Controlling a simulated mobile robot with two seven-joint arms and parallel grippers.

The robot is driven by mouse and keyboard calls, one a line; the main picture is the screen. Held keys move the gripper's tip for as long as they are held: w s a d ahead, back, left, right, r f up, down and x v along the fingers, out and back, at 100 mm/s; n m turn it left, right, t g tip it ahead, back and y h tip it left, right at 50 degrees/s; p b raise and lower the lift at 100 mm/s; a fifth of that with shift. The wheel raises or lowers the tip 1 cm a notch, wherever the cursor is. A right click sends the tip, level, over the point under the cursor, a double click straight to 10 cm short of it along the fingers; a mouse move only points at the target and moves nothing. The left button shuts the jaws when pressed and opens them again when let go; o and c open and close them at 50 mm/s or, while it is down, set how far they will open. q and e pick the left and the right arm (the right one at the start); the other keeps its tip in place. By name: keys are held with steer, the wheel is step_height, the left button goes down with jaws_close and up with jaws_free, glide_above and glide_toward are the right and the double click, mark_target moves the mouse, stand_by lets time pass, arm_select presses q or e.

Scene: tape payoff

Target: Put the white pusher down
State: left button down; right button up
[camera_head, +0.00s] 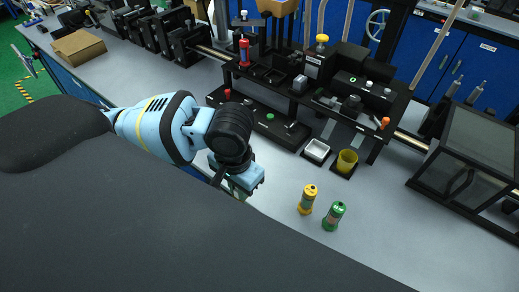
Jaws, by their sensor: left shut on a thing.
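My left gripper (243,188) hangs over the near edge of the grey bench, with its light blue hand below a black wrist. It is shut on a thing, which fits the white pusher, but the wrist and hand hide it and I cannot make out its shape. I cannot tell whether it touches the bench. No white pusher shows elsewhere. My right gripper is not in view.
A dark-framed box (470,150) stands right. Bare bench (400,235) lies front right.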

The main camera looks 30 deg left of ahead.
arm_select(q)
steer(key=w+a, duration=0.1)
steer(key=w, duration=0.4)
steer(key=w+a+f+b, duration=0.1)
steer(key=w, duration=0.9)
steer(key=shift+w+a+f+b, duration=0.1)
steer(key=shift+a+f+b, duration=0.15)
steer(key=shift+a+b, duration=0.15)
steer(key=shift+w+f, duration=0.2)
steer(key=shift+f, duration=0.1)
step_height(320, 180, down, 3)
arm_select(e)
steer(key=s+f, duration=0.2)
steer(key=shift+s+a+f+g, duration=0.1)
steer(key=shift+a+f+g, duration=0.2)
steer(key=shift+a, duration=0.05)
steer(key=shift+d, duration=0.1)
arm_select(q)
steer(key=c, duration=1.4)
jaws_free()
steer(key=shift+f, duration=0.1)
